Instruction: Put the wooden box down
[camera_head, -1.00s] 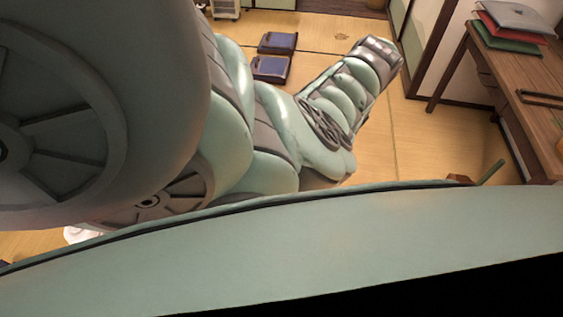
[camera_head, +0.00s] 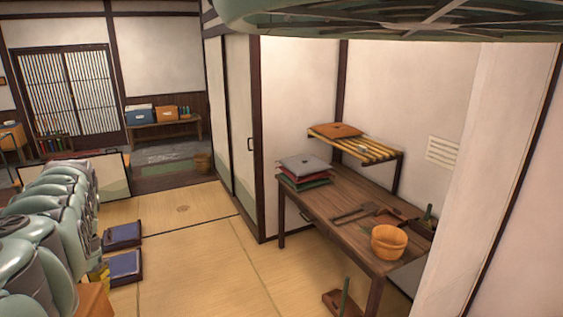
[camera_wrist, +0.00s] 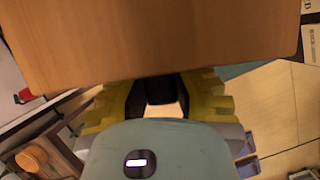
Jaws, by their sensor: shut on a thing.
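The wooden box (camera_wrist: 150,35) fills the top of the wrist view, its flat brown face close to the camera. My gripper (camera_wrist: 158,95), with yellow fingers, is shut on its near edge. In the head view a corner of the box (camera_head: 95,302) shows at the lower left, beside my arm, with a bit of yellow finger next to it. The rest of the box is hidden or out of frame. What lies directly under it cannot be told.
A wooden desk (camera_head: 340,207) stands at the right with stacked cushions (camera_head: 305,164), a wooden bucket (camera_head: 389,243) and tools on it. A slatted shelf (camera_head: 365,148) hangs above. Two dark blue items (camera_head: 123,235) lie on the tatami. The mid-floor tatami (camera_head: 205,260) is clear.

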